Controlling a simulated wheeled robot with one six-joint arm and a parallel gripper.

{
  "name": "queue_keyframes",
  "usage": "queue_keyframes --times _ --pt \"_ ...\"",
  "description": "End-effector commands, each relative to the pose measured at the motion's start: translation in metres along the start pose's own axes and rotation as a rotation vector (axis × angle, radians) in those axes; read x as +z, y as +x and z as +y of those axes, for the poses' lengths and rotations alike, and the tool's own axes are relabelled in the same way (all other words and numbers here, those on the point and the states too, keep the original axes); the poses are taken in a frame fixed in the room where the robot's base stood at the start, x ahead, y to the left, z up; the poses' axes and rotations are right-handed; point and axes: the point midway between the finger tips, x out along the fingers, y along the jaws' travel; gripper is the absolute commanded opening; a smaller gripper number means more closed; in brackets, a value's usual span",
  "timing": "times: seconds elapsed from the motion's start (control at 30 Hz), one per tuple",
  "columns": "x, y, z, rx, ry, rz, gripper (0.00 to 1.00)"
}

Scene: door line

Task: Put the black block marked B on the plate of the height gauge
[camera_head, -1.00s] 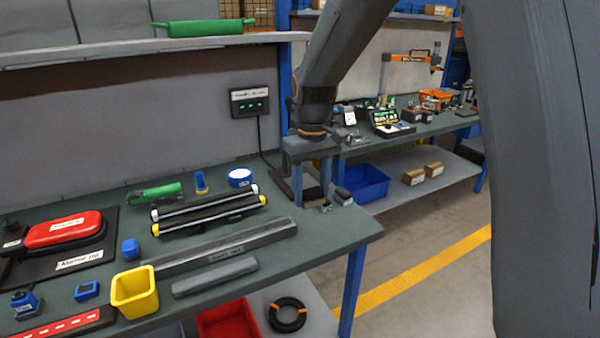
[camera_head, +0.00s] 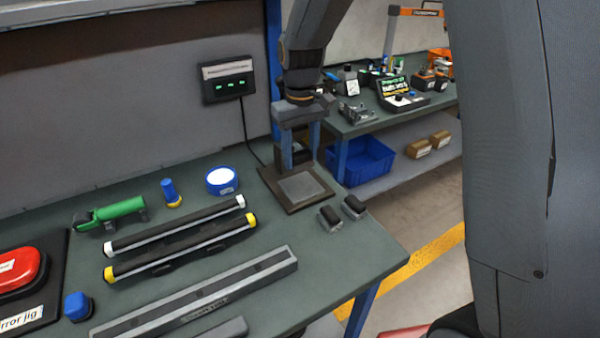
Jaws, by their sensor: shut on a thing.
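My gripper (camera_head: 301,158) points down at the back right of the bench, its two blue-grey fingers shut on a dark block (camera_head: 294,152). The block is partly hidden by the fingers, and no mark on it can be read.
The green bench (camera_head: 370,250) ends at the right. Black bars with white and yellow ends (camera_head: 180,240), a long grey rail (camera_head: 200,300), a blue round tin (camera_head: 222,180) and a green tool (camera_head: 115,210) lie to the left. A display box (camera_head: 228,80) hangs on the wall.

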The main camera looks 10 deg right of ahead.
Motion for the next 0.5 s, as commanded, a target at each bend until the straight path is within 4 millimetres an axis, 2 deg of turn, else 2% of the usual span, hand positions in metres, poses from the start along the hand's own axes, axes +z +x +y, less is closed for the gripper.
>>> queue_keyframes --times 0.1,0.33,0.5 --pt "0.001 0.017 0.0 0.0 0.0 -0.001 0.16" --pt "0.0 0.034 0.0 0.0 0.0 0.0 0.16" --pt "0.001 0.057 0.0 0.0 0.0 -0.002 0.16"
